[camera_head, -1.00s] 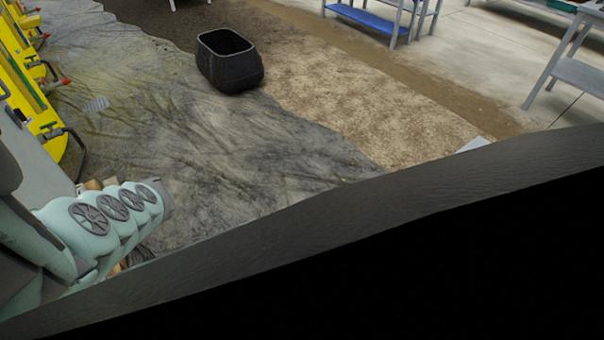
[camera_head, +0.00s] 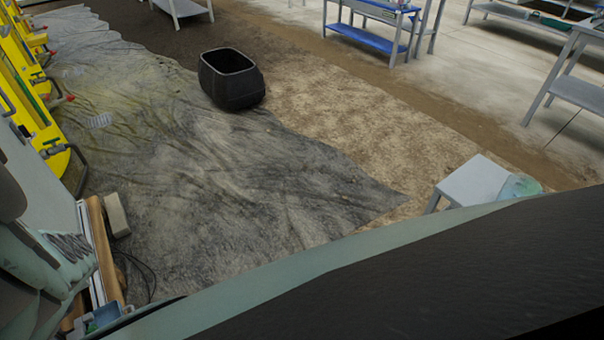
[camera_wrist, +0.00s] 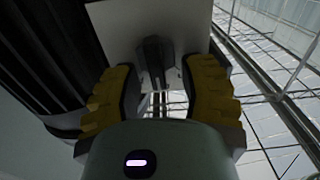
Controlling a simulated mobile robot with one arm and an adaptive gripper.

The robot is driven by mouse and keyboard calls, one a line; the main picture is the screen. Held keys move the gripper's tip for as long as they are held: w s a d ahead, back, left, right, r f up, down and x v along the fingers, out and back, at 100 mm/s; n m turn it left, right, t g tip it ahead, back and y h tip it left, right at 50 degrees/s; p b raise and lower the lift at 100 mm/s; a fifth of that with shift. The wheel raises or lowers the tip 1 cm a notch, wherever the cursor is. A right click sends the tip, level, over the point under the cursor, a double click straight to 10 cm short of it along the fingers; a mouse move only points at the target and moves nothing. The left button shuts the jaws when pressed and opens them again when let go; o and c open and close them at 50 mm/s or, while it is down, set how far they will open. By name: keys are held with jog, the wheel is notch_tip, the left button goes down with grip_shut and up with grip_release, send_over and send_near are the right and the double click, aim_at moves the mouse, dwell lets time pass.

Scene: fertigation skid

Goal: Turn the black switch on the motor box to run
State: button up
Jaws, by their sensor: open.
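In the wrist view my gripper (camera_wrist: 158,88) is open, its two yellow-padded fingers apart on either side of a dark grey, lever-like form (camera_wrist: 154,56). This form stands in front of a light grey panel (camera_wrist: 118,22). It may be the black switch on the motor box, but the picture is too dark to be sure or to read its setting. I cannot tell whether the fingers touch it. In the head view neither the motor box, the switch nor my gripper can be made out.
In the head view a black tub (camera_head: 231,80) stands by a rumpled grey sheet (camera_head: 200,170) on the floor. Yellow equipment (camera_head: 32,110) lines the left. A small grey table (camera_head: 474,182) stands at right, a blue-shelved bench (camera_head: 368,38) behind. Roof framing (camera_wrist: 275,95) shows in the wrist view.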

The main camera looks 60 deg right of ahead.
jog(key=shift+w, duration=0.1)
jog(key=shift+d, duration=0.1)
grip_shut()
dwell(0.3)
